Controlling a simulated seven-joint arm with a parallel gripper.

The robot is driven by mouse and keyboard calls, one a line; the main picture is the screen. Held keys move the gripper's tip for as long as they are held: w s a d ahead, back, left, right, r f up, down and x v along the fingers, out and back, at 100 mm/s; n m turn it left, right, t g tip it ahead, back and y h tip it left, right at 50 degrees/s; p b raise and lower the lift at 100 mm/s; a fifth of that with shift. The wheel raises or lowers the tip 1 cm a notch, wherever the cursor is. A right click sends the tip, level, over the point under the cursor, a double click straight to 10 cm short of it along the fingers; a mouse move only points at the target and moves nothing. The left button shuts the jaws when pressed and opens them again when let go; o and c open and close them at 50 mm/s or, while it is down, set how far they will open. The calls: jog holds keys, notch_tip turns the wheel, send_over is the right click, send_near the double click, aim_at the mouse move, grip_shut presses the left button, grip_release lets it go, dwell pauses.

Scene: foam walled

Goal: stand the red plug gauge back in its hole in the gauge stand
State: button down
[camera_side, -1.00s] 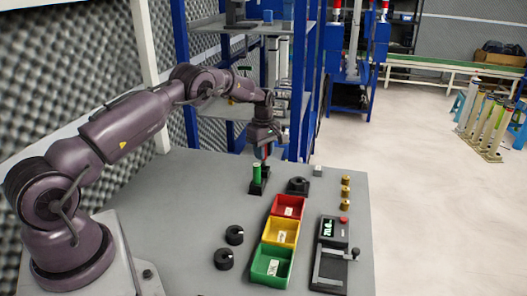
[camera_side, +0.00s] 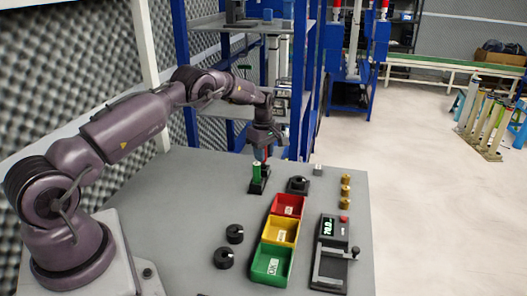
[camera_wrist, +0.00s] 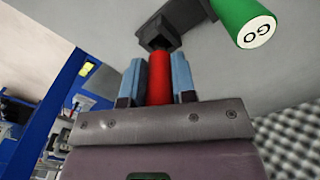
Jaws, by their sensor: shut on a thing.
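The red plug gauge (camera_wrist: 160,78) is held upright between the blue fingers of my gripper (camera_wrist: 158,82). In the side view it is a small red strip (camera_side: 267,153), mostly hidden by the gripper. The black gauge stand (camera_wrist: 180,22) lies just beyond the gauge's far end, which meets a dark opening in the wrist view. I cannot tell whether the tip is inside the hole. In the side view the stand (camera_side: 259,188) sits below my gripper. The green gauge marked GO (camera_wrist: 252,27) stands in it, left of the red one in the side view (camera_side: 256,173).
Red (camera_side: 288,206), yellow and green bins line the table. A gauge with a display (camera_side: 334,229) and several brass pieces (camera_side: 346,191) stand at the right. The table's left middle is clear.

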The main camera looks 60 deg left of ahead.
jog(key=shift+f, duration=1.3)
jog(key=c, duration=0.8)
grip_release()
jog(key=shift+c, duration=0.2)
notch_tip(320, 180, up, 13)
